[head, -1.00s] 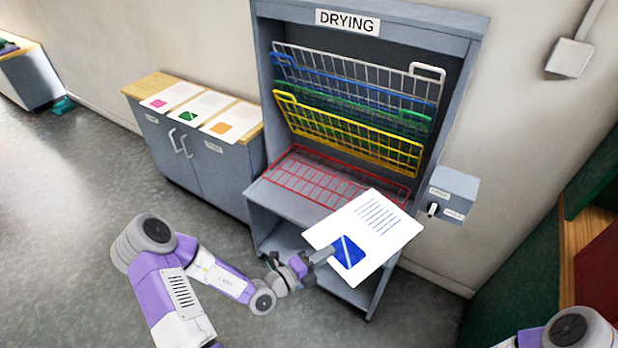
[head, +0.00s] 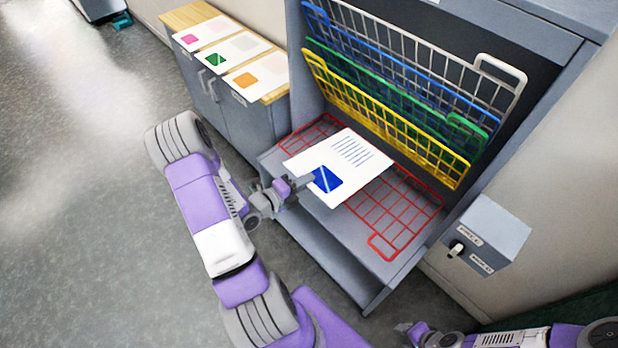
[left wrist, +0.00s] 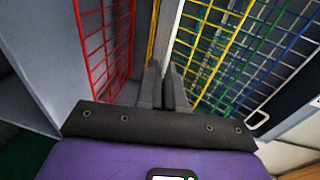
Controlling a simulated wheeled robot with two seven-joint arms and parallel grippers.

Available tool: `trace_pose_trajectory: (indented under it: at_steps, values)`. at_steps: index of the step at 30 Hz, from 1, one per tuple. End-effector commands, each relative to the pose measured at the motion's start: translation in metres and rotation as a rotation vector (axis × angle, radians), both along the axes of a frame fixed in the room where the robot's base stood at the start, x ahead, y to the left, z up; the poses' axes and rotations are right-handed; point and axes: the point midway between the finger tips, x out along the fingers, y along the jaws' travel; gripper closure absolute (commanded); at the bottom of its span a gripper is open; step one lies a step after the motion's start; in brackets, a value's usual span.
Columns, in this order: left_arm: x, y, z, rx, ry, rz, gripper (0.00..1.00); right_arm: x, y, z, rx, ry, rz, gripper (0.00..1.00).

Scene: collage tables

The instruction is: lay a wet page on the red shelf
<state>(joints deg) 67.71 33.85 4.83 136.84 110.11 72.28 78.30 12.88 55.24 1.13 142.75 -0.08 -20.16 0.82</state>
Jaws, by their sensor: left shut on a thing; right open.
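A white page (head: 355,165) with a blue square and blue lines is over the red shelf (head: 395,215) in the head view. My left gripper (head: 308,180) is shut on the page's near left edge, by the blue square. The page covers the middle of the red wire shelf; whether it touches the wires I cannot tell. In the left wrist view the gripper fingers (left wrist: 163,88) are together, with the red shelf (left wrist: 103,45) to their left. My right gripper (head: 408,328) is open and empty at the bottom, low in front of the rack.
Yellow (head: 385,125), green, blue and white wire shelves are tilted up above the red one. A grey box with a switch (head: 488,238) is on the rack's right. A cabinet (head: 262,120) at left bears several printed pages.

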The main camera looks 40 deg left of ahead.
Motion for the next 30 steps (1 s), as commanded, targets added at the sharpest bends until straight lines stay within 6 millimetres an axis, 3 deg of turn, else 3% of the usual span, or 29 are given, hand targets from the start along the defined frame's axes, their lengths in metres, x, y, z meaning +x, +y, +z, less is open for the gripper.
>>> trace_pose_trajectory:
  at_steps: [18, 30]
  values:
    - [0.048, -0.005, -0.061, 0.0, -0.003, -0.002, 1.0, 0.0, 0.0, -0.073, 0.0, -0.001, 0.0, 0.6]
    - [0.069, -0.006, -0.095, 0.0, -0.001, -0.002, 1.0, 0.0, 0.0, -0.09, 0.0, -0.001, 0.0, 0.6]
